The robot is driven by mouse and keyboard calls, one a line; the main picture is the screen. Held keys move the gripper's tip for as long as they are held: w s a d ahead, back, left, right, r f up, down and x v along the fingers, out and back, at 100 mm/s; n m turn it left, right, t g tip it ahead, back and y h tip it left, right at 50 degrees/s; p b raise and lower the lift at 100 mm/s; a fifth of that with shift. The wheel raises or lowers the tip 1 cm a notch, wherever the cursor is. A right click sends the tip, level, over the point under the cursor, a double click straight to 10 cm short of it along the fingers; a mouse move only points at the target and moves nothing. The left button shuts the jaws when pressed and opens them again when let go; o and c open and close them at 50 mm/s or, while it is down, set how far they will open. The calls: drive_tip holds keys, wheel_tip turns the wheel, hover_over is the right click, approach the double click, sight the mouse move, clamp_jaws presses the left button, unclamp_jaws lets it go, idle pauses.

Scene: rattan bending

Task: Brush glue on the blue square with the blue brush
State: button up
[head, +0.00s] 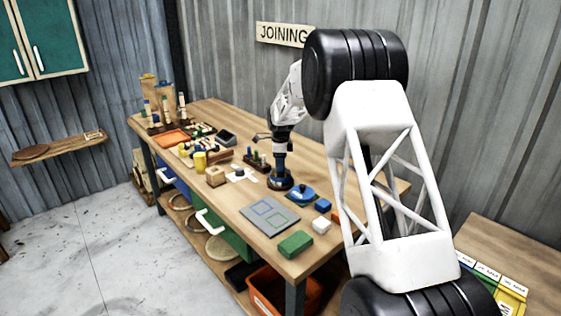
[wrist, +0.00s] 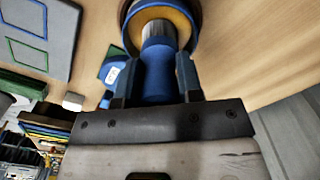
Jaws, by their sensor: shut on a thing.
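My gripper (head: 279,160) is shut on the blue brush (wrist: 157,80), whose blue handle sits between the two fingers in the wrist view. The brush points down, and its pale bristle end is over or inside a round pot (wrist: 185,18) with amber contents. I cannot tell how deep the bristles reach. In the head view the dark pot (head: 280,184) stands on the bench directly below my gripper. The grey board (head: 252,216) lies nearer the front of the bench. It carries the blue square outline (head: 262,207) and a green square outline (head: 281,219). The blue outline also shows in the wrist view (wrist: 26,17).
A blue piece (head: 302,192), a small blue block (head: 322,205) and a green block (head: 295,244) lie near the board. A yellow cup (head: 200,161), wooden block (head: 215,175), orange tray (head: 172,138) and several tools occupy the bench's far left.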

drive_tip(key=shift+f, duration=0.55)
idle(1.8)
drive_tip(key=shift+r, duration=0.1)
drive_tip(key=shift+r, duration=3.5)
drive_tip(key=shift+d, duration=0.1)
drive_tip(key=s+d+r+n, duration=0.2)
drive_tip(key=s+d+n, duration=0.4)
drive_tip(key=d+n, duration=0.3)
drive_tip(key=s+d+r+n, duration=0.3)
drive_tip(key=s+d+n, duration=0.3)
drive_tip(key=d, duration=0.9)
drive_tip(key=shift+s+d+n, duration=0.15)
drive_tip(key=shift+d+n, duration=0.15)
drive_tip(key=shift+n, duration=1.2)
